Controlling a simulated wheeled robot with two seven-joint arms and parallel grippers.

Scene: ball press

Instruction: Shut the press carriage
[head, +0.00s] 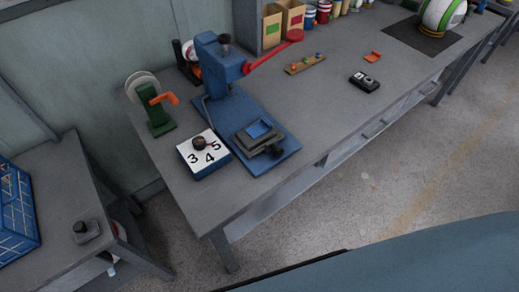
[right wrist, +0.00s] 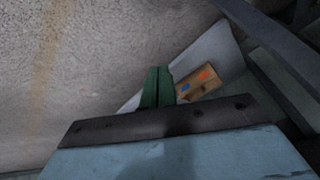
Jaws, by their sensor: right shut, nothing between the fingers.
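The blue press (head: 219,66) stands on the grey workbench, with a red lever (head: 272,56) reaching out to the right. Its carriage (head: 256,135), a dark block with a blue recess, sits near the front of the blue base plate (head: 284,155), forward of the column and apart from it. A dark knob (head: 275,151) is at the carriage's front. Neither gripper shows in the head view. In the right wrist view, the green fingers of my right gripper (right wrist: 157,88) are together, with nothing between them. The press cannot be made out there. My left gripper is out of view.
A white-topped box with numbers (head: 202,154) stands left of the press base. A green stand (head: 155,110) with an orange arm is behind it. A wooden strip (head: 305,64) and a small black device (head: 364,82) lie to the right. The front bench area between is clear.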

